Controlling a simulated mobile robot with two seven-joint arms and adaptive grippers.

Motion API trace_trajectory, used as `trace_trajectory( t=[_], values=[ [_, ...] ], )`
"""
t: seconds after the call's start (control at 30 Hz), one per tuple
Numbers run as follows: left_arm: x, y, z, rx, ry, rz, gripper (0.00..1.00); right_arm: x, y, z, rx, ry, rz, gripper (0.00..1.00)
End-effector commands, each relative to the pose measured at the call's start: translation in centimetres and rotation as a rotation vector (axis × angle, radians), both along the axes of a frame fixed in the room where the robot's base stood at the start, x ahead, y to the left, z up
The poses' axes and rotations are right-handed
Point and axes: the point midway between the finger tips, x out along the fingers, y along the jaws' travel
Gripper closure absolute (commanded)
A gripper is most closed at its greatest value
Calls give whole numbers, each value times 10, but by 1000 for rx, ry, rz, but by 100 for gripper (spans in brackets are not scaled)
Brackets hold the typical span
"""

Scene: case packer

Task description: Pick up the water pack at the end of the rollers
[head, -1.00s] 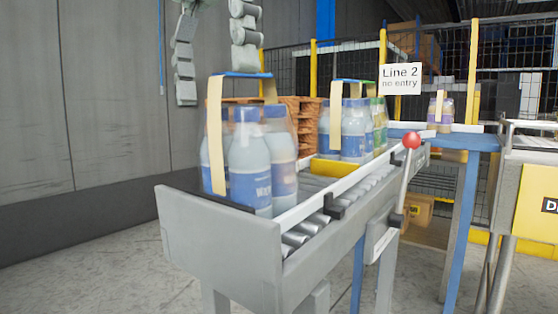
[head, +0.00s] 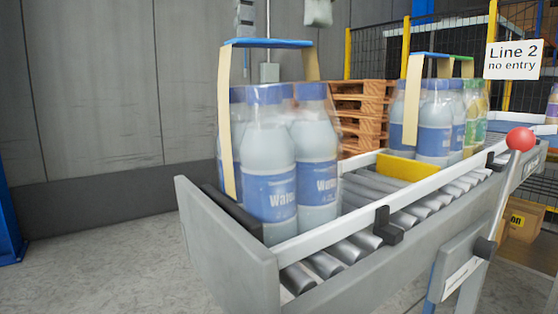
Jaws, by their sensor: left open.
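The water pack (head: 292,165) stands upright at the near end of the roller conveyor. It is several clear-wrapped bottles with blue caps and blue labels. A tan carry strap (head: 224,125) with a blue top (head: 268,43) arches over it, with open air between strap and caps. The pack is close against a dark stop (head: 234,211) at the conveyor's grey end plate (head: 228,247). Neither of my grippers shows in the head view.
A yellow block (head: 404,167) lies across the rollers (head: 367,190) behind the pack. Another blue-labelled pack (head: 435,120) and a green-capped pack (head: 475,110) stand beyond it. A red-knobbed lever (head: 520,139) rises at the right side. Wooden pallets (head: 365,110) stand behind. The floor at left (head: 110,260) is clear.

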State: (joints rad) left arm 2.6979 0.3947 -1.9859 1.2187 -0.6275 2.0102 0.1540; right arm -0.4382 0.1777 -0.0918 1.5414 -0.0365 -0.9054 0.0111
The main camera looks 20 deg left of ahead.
Motion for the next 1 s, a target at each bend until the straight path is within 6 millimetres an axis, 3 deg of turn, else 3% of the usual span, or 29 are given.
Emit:
trace_trajectory(
  t=[0.17,0.5,0.8,1.0],
  values=[
    [0,1,-9,-2,1,-1,0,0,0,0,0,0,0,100],
    [1,1,-50,-2,1,-3,0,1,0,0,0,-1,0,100],
    [1,1,-54,-1,-3,1,0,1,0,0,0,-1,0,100],
    [1,1,-54,-1,-3,1,22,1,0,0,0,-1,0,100]
  ],
)
